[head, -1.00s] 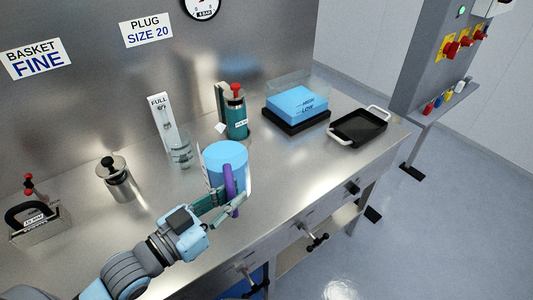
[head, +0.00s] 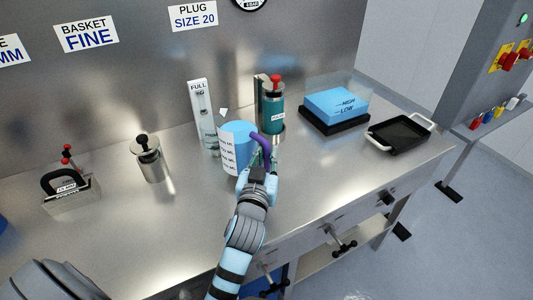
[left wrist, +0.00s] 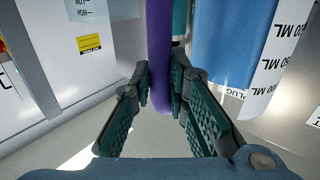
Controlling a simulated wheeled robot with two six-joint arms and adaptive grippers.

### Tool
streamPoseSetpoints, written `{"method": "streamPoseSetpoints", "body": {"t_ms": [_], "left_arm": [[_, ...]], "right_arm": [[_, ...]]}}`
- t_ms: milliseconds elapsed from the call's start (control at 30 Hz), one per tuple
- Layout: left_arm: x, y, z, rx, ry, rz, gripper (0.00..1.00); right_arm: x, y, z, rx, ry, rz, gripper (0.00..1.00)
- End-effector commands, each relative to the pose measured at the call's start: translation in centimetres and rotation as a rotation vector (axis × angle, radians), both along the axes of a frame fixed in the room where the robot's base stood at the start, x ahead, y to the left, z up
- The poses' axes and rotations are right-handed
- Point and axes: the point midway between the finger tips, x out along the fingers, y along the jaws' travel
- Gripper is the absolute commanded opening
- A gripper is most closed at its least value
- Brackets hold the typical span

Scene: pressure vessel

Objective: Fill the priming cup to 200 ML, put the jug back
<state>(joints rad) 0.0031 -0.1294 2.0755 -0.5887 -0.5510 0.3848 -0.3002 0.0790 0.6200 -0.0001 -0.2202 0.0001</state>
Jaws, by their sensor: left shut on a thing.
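The jug (head: 235,150) is a blue cylinder with a white ML scale label and a purple handle (head: 264,143). It looks close to upright; I cannot tell if it touches the table. My left gripper (head: 262,160) is shut on the handle, at the jug's right side. In the left wrist view the fingers (left wrist: 160,100) close around the purple handle (left wrist: 159,45), with the blue jug (left wrist: 225,45) just beyond. A clear cup (head: 209,140) stands by the FULL sign (head: 200,100), partly hidden behind the jug; its level is not readable. My right gripper is out of view.
A teal flask with a red top (head: 273,105) stands close behind the handle. A steel canister (head: 149,160) and a weight-like block (head: 70,190) stand left. A blue tank (head: 337,103) and a black tray (head: 400,133) are right. The front left table is clear.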

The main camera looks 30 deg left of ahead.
Motion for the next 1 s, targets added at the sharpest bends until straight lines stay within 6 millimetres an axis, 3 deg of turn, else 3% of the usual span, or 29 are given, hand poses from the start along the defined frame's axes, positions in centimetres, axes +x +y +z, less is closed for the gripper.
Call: {"method": "streamPoseSetpoints", "body": {"t_ms": [1000], "left_arm": [[0.6,2.0,4.7,-0.27,0.079,-0.002,0.0]], "right_arm": [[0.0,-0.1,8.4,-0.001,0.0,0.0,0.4]]}}
